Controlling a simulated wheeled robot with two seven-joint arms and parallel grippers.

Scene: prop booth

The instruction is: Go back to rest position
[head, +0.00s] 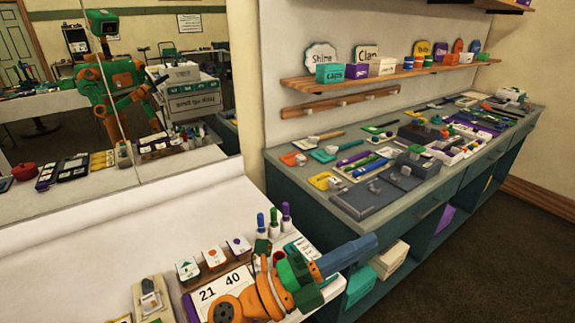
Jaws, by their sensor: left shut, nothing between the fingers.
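My left arm comes in at the bottom of the head view, orange and green. It reaches over the white table's right end, and its blue end part, which I take as my left gripper (368,244), points right toward the grey-topped counter. The gripper is shut with nothing in it. The arm covers part of a white card (225,289) marked "21 40". My right gripper is not in view, apart from what the mirror may show.
The white table (100,258) carries picture blocks (213,256) and several upright markers (274,222) close to my arm. A teal counter (400,235) full of small props stands right. A mirror (60,130) reflects me. Dark floor (490,255) is clear at right.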

